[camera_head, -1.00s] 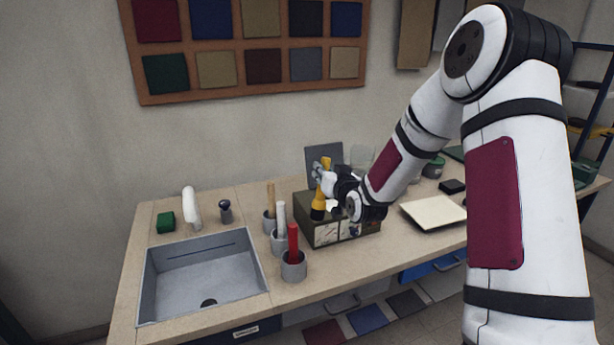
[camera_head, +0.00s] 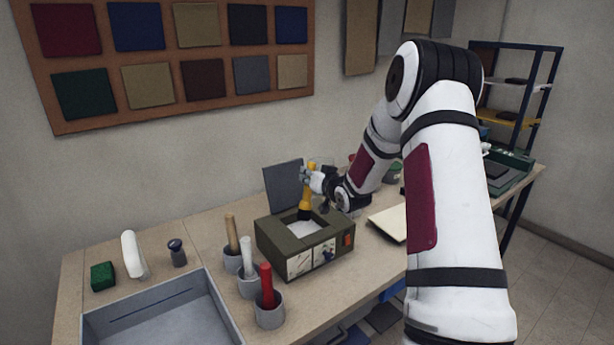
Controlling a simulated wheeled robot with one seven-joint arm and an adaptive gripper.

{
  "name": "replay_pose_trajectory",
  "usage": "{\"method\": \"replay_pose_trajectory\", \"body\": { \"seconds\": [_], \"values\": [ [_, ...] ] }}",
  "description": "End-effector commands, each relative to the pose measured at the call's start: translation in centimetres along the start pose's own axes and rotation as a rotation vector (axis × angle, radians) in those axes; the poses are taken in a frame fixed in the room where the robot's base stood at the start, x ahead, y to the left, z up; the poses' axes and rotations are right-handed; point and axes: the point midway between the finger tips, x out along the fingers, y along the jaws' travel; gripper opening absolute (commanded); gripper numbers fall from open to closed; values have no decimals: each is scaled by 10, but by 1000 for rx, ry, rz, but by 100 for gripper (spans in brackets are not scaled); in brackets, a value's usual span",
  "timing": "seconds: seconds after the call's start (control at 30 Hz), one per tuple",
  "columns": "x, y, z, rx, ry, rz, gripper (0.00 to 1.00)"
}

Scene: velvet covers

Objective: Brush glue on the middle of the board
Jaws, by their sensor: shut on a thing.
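My gripper (camera_head: 310,176) is shut on a brush with a yellow handle (camera_head: 307,200) and a dark head. It holds the brush upright over the open olive-green glue box (camera_head: 262,238), whose top shows a pale filling (camera_head: 304,228). The brush's dark lower end is at the back edge of that opening; I cannot tell whether it touches the filling. A cream board (camera_head: 388,222) lies on the bench to the right of the box, partly hidden by my arm.
Three grey cups with a tan-handled (camera_head: 231,233), a white-handled (camera_head: 246,256) and a red-handled tool (camera_head: 267,286) stand left of the box. A sink (camera_head: 165,315) is at the front left. A grey upright lid (camera_head: 284,186) stands behind the box. A green tray (camera_head: 510,172) is at the far right.

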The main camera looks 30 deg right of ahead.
Motion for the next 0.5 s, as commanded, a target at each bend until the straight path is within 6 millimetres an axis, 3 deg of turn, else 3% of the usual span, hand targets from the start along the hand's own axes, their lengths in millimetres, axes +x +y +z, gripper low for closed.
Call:
{"method": "replay_pose_trajectory", "body": {
  "seconds": [0.5],
  "values": [
    [12, 12, 44, 1, 0, 1, 0]
  ]
}}
